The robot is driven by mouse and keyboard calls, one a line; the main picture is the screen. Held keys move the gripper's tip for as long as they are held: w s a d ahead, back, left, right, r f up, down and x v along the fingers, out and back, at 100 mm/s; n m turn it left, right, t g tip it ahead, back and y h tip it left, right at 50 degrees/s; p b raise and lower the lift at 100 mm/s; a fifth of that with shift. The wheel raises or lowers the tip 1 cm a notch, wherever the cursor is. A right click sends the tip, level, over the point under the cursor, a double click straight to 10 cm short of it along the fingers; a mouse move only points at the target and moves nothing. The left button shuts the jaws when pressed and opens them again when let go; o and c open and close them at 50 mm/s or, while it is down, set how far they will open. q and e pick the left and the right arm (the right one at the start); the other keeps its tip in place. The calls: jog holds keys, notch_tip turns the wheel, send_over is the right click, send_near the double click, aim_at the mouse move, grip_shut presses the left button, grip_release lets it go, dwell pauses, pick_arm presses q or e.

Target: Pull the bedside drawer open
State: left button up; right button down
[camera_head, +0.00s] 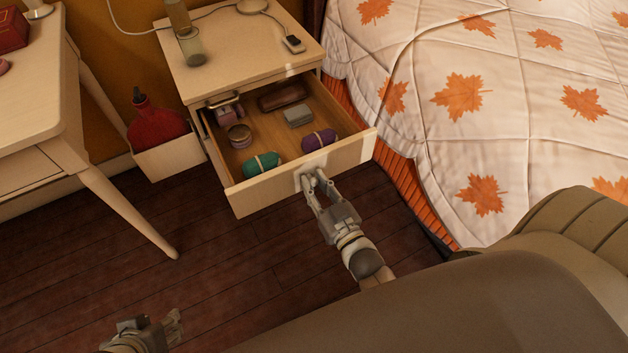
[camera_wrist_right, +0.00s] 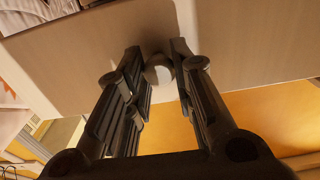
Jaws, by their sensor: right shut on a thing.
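The bedside drawer (camera_head: 290,172) stands well out of the pale wooden nightstand (camera_head: 232,60), and its inside shows from above. My right gripper (camera_head: 311,181) is at the middle of the drawer's front. In the right wrist view its two fingers stand on either side of a round pale knob (camera_wrist_right: 160,72) on the drawer front (camera_wrist_right: 85,62), and it is shut on this knob. My left gripper (camera_head: 172,326) is low at the left over the dark floor, away from the nightstand. Its fingers are too small to tell whether they are open.
The drawer holds a green roll (camera_head: 261,164), a purple roll (camera_head: 319,140), a round tin (camera_head: 240,136) and several other small things. A bottle (camera_head: 190,45) stands on the nightstand. A bed (camera_head: 470,130) is close on the right, a desk (camera_head: 40,110) on the left. Bare floor (camera_head: 225,265) lies in front.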

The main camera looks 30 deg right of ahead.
jog(key=c, duration=1.2)
grip_release()
jog(key=shift+c, duration=0.2)
jog(key=s, duration=1.2)
jog(key=shift+d, duration=0.25)
